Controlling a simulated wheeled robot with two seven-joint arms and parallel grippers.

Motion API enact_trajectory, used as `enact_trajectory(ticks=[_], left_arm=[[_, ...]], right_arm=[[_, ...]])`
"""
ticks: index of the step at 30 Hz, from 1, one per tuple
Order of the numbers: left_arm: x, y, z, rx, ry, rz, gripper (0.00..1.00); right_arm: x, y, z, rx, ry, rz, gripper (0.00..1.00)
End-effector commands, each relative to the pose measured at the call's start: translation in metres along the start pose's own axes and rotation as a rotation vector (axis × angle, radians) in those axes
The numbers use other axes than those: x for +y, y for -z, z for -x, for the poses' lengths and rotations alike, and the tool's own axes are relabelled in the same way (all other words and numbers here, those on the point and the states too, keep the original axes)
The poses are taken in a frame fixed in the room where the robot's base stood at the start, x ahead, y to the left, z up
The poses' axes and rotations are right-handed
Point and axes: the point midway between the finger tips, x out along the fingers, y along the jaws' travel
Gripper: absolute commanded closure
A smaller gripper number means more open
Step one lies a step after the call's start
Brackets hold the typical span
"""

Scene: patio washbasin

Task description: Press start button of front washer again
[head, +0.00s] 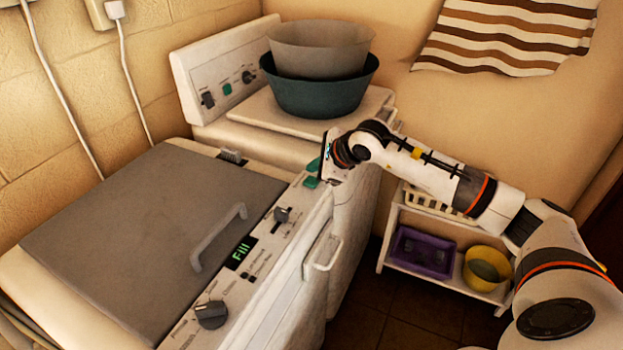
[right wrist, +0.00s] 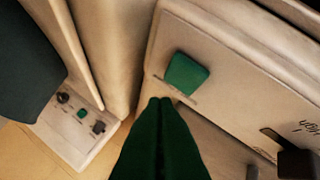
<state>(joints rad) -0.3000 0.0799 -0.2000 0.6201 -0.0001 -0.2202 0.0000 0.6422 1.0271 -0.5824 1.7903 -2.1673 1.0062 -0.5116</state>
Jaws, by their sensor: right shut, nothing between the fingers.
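The front washer (head: 130,220) has a grey lid, a control strip along its right edge and a lit green display (head: 240,253) that reads "Fill". Its green start button (head: 311,182) sits at the far end of the strip. In the right wrist view the start button (right wrist: 187,73) is whole and uncovered. My right gripper (head: 315,165) is shut and empty by that end of the strip. Its dark green fingers (right wrist: 160,100) end just short of the button in the wrist picture; I cannot tell the exact gap. My left gripper is out of view.
A second washer (head: 215,75) stands behind, with a grey basin (head: 320,45) and a dark teal basin (head: 318,92) stacked on it. Knobs (head: 211,315) and a lid handle (head: 217,237) rise from the front washer. A low shelf (head: 440,273) holds purple and yellow tubs.

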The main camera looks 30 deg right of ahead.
Motion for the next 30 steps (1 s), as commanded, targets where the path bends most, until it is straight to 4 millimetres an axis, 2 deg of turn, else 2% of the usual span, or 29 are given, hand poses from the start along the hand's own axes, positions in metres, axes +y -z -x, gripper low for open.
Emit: enact_trajectory(ticks=[7,13,26,28,30], left_arm=[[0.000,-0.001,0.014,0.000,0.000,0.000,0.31],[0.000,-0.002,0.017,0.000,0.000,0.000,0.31],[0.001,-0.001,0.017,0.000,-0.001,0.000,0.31],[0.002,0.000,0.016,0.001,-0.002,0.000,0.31],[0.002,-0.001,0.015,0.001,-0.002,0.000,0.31]], right_arm=[[0.015,0.015,0.020,0.002,-0.002,0.000,1.00],[0.020,0.020,0.027,0.000,0.000,0.000,1.00],[0.019,0.019,0.026,0.001,0.001,0.000,1.00],[0.014,0.023,0.024,0.020,0.011,-0.009,1.00],[-0.001,0.037,0.019,0.088,0.042,-0.040,1.00]])
